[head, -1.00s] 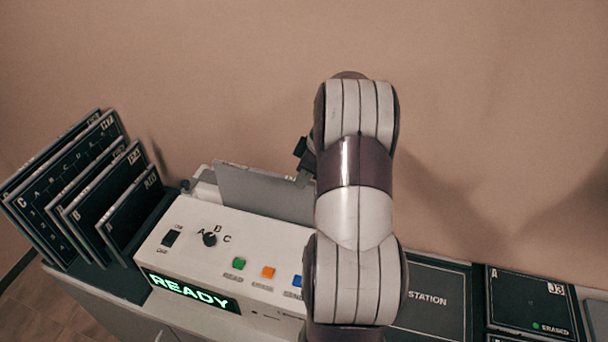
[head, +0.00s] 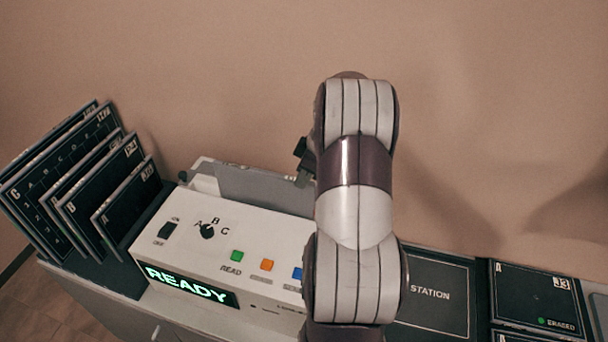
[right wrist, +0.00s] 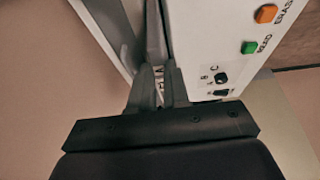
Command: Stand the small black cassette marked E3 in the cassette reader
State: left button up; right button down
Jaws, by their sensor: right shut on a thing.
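The cassette reader (head: 190,258) is a white console with a lit READY display. A thin grey-faced cassette (head: 258,188) stands upright along the reader's back part, its lower edge hidden behind the front panel. My right gripper (head: 304,168), partly hidden by my arm, is shut on it at its right end. In the right wrist view the fingers (right wrist: 158,85) close on the thin cassette (right wrist: 154,35) beside the reader (right wrist: 200,50). Its marking cannot be read, so I cannot tell whether it is E3. Whether its lower edge is in the slot is hidden. My left gripper is not in view.
A rack of several leaning black cassettes (head: 85,190) stands left of the reader. On the right lie a dark STATION panel (head: 432,295) and a black cassette marked J3 (head: 538,300), beside ERASED and a green light. The wall is close behind.

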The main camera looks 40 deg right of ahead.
jog(key=shift+f+b, duration=0.55)
jog(key=shift+f, duration=0.1)
jog(key=c, duration=1)
grip_release()
jog(key=shift+c, duration=0.2)
jog(key=shift+s+r, duration=0.1)
jog(key=shift+r, duration=0.15)
jog(key=v, duration=0.4)
jog(key=shift+d+r, duration=0.1)
jog(key=shift+r, duration=0.1)
jog(key=a+p+v, duration=0.1)
jog(key=p+v, duration=0.5)
jog(key=v, duration=0.1)
jog(key=shift+s+d+r, duration=0.2)
jog(key=shift+d+r, duration=0.15)
jog(key=shift+d, duration=0.05)
jog(key=shift+r+p, duration=0.1)
jog(key=shift+p, duration=0.2)
